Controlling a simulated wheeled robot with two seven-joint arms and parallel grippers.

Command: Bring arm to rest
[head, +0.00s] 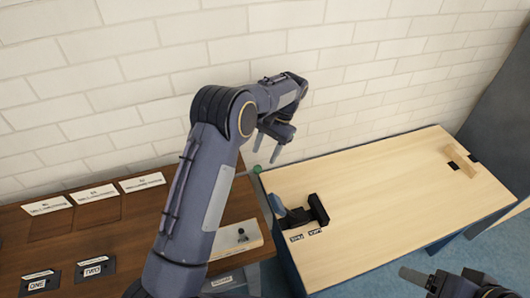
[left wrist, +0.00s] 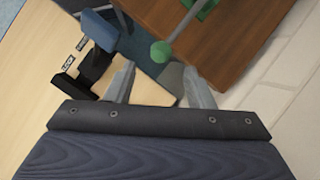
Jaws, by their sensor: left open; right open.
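My left arm rises from the bottom in the head view, and my left gripper (head: 268,146) hangs above the gap between the dark wooden table and the pale table. Its fingers are apart and empty. In the left wrist view the two fingers of my left gripper (left wrist: 160,88) point down past a green ball-ended stick (left wrist: 162,50).
The pale table (head: 390,190) carries a black and blue holder (head: 305,212) and a small wooden piece (head: 461,162). The dark table (head: 60,235) carries white cards (head: 95,194), black label stands (head: 92,269) and a pale block (head: 238,240). A brick wall (head: 370,60) stands behind. Much of the pale table is clear.

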